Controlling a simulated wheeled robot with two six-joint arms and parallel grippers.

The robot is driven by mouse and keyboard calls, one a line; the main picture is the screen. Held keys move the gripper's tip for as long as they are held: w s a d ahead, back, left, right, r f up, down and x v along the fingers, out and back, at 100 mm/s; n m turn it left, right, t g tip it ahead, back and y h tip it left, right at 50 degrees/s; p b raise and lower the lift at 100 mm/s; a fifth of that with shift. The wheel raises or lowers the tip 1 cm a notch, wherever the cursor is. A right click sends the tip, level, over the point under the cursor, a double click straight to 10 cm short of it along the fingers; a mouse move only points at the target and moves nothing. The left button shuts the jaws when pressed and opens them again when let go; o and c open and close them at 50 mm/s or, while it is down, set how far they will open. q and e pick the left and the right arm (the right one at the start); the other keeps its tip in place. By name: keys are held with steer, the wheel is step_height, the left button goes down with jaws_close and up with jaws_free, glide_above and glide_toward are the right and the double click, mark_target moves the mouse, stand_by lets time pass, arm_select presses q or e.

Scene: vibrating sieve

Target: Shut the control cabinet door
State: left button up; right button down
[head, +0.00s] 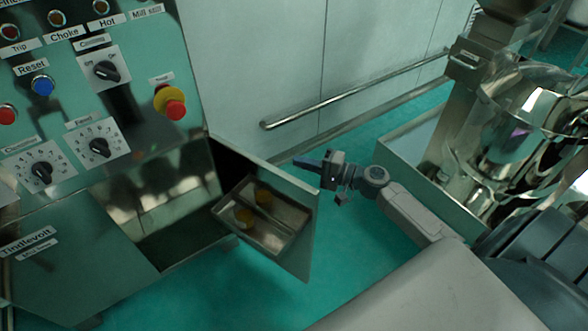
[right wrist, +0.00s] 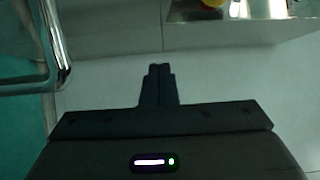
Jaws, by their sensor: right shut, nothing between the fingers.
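The control cabinet (head: 130,140) fills the left of the head view. Its small lower door (head: 300,215) stands open at the cabinet's right side, with a dark gap behind its top edge. A metal tray (head: 268,238) with two round yellowish items sits on the door's cabinet-facing side. My right gripper (head: 300,162) is shut and empty, just beyond the door's top edge, with its fingers pointing left towards the cabinet. Whether it touches the door cannot be told. The shut fingers also show in the right wrist view (right wrist: 158,72). My left gripper is out of view.
A metal handrail (head: 350,97) runs along the pale wall behind; it also shows in the right wrist view (right wrist: 50,60). A shiny sieve machine (head: 500,140) stands at right. A yellow-red button (head: 171,103) and knobs stick out from the cabinet front. Green floor lies below the door.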

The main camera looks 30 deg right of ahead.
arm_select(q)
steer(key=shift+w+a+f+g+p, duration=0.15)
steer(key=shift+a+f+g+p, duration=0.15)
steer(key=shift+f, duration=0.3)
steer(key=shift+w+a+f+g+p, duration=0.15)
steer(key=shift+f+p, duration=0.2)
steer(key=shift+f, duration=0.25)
arm_select(e)
steer(key=shift+s+a, duration=0.25)
steer(key=shift+a, duration=0.4)
steer(key=shift+s+a, duration=0.2)
steer(key=shift+a, duration=0.45)
steer(key=shift+s+a, duration=0.25)
steer(key=shift+a, duration=0.4)
steer(key=shift+s, duration=0.1)
